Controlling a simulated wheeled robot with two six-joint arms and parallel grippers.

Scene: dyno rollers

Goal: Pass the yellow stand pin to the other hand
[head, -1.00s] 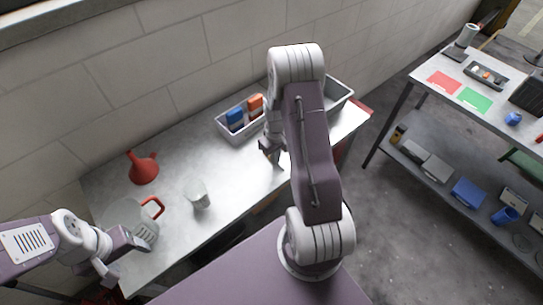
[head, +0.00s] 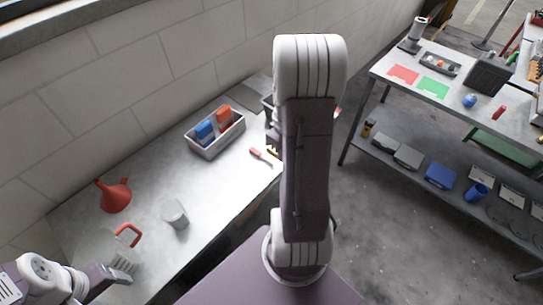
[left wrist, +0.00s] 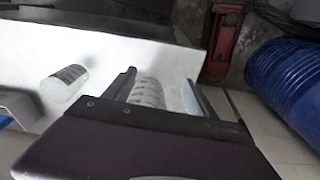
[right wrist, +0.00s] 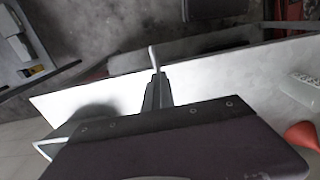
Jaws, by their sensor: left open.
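My right gripper (right wrist: 156,92) has its fingers close together on a thin pale rod (right wrist: 153,57) that sticks out past the tips. I take this rod for the stand pin, though its yellow does not show there. In the head view a small yellow bit (head: 274,153) shows below the dark right gripper (head: 272,138), mostly hidden by my right arm. My left gripper (left wrist: 163,85) is open and empty. A clear graduated jug (left wrist: 148,92) shows between its fingers, beyond them. The left gripper (head: 122,275) is at the lower left in the head view.
The jug with red handle (head: 127,236), a clear beaker (head: 175,214) and a red funnel (head: 114,195) stand on the left bench. A grey bin (head: 216,147) holds blue and orange things. A red-handled tool (head: 257,153) lies nearby. The bench middle is clear.

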